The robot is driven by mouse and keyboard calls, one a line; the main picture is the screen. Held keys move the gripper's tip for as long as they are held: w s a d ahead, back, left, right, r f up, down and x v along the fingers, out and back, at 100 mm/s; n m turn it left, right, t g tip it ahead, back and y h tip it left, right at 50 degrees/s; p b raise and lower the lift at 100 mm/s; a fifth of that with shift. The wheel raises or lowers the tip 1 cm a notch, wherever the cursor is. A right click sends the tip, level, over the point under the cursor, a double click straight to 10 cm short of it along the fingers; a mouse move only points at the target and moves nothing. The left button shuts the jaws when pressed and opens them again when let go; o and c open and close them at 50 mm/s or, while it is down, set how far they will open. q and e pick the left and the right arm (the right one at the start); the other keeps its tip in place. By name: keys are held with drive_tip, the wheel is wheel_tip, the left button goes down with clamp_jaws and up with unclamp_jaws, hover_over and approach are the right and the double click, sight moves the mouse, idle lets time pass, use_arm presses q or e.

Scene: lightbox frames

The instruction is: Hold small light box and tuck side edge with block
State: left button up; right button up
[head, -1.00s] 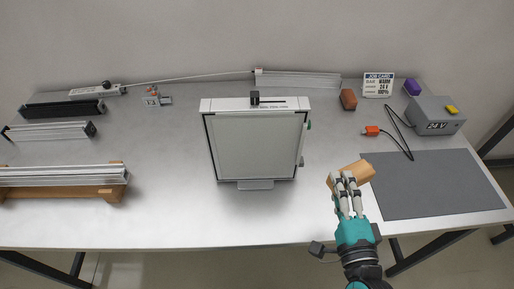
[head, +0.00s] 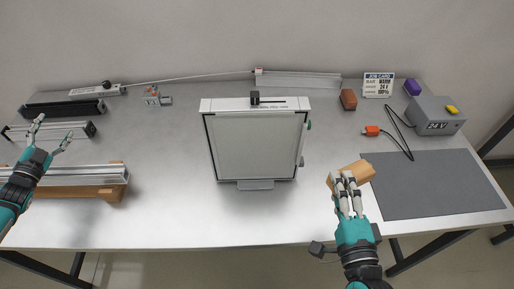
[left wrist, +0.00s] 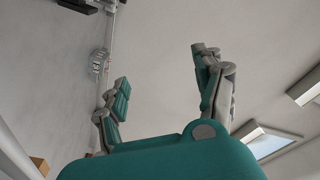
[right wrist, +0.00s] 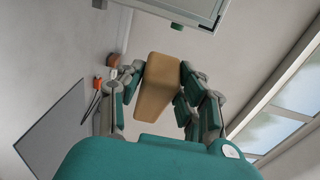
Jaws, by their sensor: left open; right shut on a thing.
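The small light box (head: 255,150) stands upright in the middle of the table, its pale panel in a dark frame with a white top bar. Part of it shows at the top of the right wrist view (right wrist: 190,8). My right gripper (head: 345,180) is shut on a tan block (head: 358,173), right of the light box and apart from it. The block also shows between the fingers in the right wrist view (right wrist: 158,88). My left gripper (head: 50,133) is open and empty at the far left, above the metal rails. Its spread fingers show in the left wrist view (left wrist: 162,85).
Metal rails (head: 60,176) on wooden supports lie at left, a dark rail (head: 62,109) behind them. A grey 24 V supply (head: 436,116) with a cable stands at right behind a grey mat (head: 440,185). A brown block (head: 348,99) and job card (head: 378,85) stand behind.

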use_arm(q)
drive_tip(key=w+d+r+m+g+h, duration=0.1)
drive_tip(key=w+d+m+h, duration=0.1)
drive_tip(key=d+m+h, duration=0.8)
drive_tip(key=m+g+h, duration=0.6)
drive_tip(key=m+g, duration=1.2)
drive_tip(key=m, duration=1.5)
approach(234, 153)
wheel_tip(234, 153, up, 5)
drive_tip(key=w+d, duration=0.2)
drive_tip(key=shift+f, duration=4.05)
drive_tip(key=shift+d+r, duration=0.1)
drive_tip(key=shift+d, duration=3.85)
drive_tip(key=shift+c, duration=1)
drive_tip(key=c, duration=1.2)
